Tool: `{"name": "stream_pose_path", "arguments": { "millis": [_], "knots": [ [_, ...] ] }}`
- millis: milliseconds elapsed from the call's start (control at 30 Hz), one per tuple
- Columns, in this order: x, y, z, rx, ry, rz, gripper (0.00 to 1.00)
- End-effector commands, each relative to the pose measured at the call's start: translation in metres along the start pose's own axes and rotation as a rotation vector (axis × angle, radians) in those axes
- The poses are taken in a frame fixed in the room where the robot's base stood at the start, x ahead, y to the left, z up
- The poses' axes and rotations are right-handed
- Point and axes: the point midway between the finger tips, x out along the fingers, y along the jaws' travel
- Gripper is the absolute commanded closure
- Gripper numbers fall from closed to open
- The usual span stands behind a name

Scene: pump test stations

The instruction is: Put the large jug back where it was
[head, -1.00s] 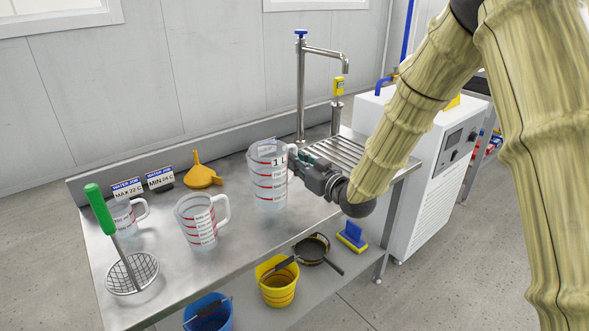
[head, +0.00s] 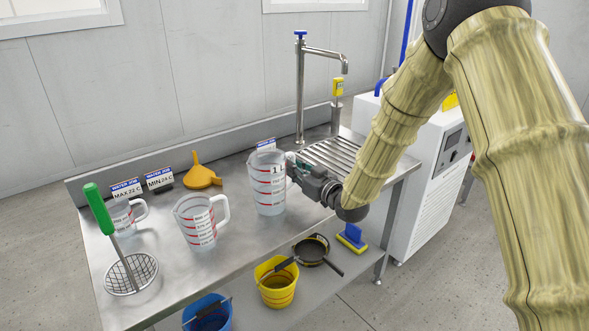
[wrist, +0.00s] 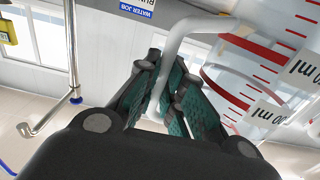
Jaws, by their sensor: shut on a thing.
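The large jug (head: 268,190) is clear with red marks and a "1 L" label. It is upright at the right part of the steel table (head: 240,245), in front of a small sign (head: 266,145). Its base is at or very near the tabletop; I cannot tell whether it touches. My gripper (head: 294,166) comes from the right and is shut on the jug's handle. In the wrist view the green-padded fingers (wrist: 172,100) close around the pale handle (wrist: 172,50), with the jug's marked wall (wrist: 265,80) to the right.
A medium jug (head: 202,224) and a small jug (head: 121,216) stand to the left, near a green-handled skimmer (head: 100,210). An orange funnel (head: 201,178) is behind. A tap (head: 300,95) and drain grate (head: 350,155) are at the right. Buckets (head: 277,292) sit below.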

Motion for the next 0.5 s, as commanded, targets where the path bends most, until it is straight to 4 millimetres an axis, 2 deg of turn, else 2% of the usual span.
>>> {"name": "stream_pose_path", "arguments": {
  "millis": [33, 67, 167, 500],
  "knots": [
    [0.0000, 0.0001, 0.0022, 0.001, 0.000, 0.000, 1.00],
    [-0.0001, 0.0001, 0.0023, 0.000, 0.000, 0.000, 0.88],
    [-0.0001, 0.0000, 0.0017, 0.000, 0.000, 0.000, 0.70],
    [-0.0001, 0.0000, 0.0000, 0.000, 0.000, 0.000, 0.69]
  ]
}}
